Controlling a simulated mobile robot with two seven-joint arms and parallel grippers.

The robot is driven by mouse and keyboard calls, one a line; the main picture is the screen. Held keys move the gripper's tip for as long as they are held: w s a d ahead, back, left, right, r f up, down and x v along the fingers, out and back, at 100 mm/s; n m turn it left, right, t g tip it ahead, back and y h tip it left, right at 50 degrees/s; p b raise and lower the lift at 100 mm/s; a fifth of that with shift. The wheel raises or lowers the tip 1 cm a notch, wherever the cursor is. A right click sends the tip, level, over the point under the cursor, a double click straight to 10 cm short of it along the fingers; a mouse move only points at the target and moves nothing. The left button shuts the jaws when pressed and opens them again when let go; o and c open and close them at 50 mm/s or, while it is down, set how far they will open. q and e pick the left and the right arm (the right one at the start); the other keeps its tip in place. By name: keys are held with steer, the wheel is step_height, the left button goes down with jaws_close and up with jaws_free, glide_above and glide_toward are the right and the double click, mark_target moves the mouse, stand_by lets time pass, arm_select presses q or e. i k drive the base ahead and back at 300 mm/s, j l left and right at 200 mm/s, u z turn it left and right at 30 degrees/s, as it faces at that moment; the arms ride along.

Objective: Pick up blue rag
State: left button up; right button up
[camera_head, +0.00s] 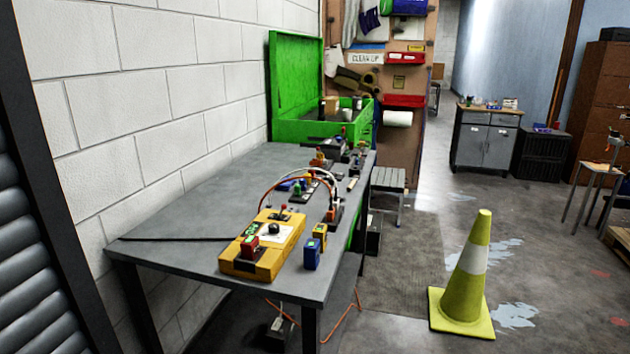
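A dark blue cloth (370,21), which looks like the blue rag, hangs high on the brown board (416,70) at the back, near the top edge of the view. A pale cloth (350,24) hangs just left of it. The cloth is small and far off, so its folds and how it is hung cannot be made out. Neither of my grippers shows in the head view.
A long grey workbench (190,215) with a yellow control box (263,245) and several small parts runs along the left wall. A green chest (295,128) stands at its far end. A yellow cone (467,285) stands right on the floor. A grey step stool (388,180) stands before the board.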

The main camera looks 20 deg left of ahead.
mark_target(285, 186)
steer(key=i+l+z, duration=0.25)
steer(key=i+z, duration=0.15)
steer(key=i, duration=0.25)
steer(key=i+z, duration=0.4)
steer(key=i, duration=0.3)
steer(key=i+u, duration=0.45)
steer(key=i, duration=0.2)
steer(key=i+l+u, duration=0.25)
steer(key=i+u, duration=0.25)
steer(key=i, duration=0.15)
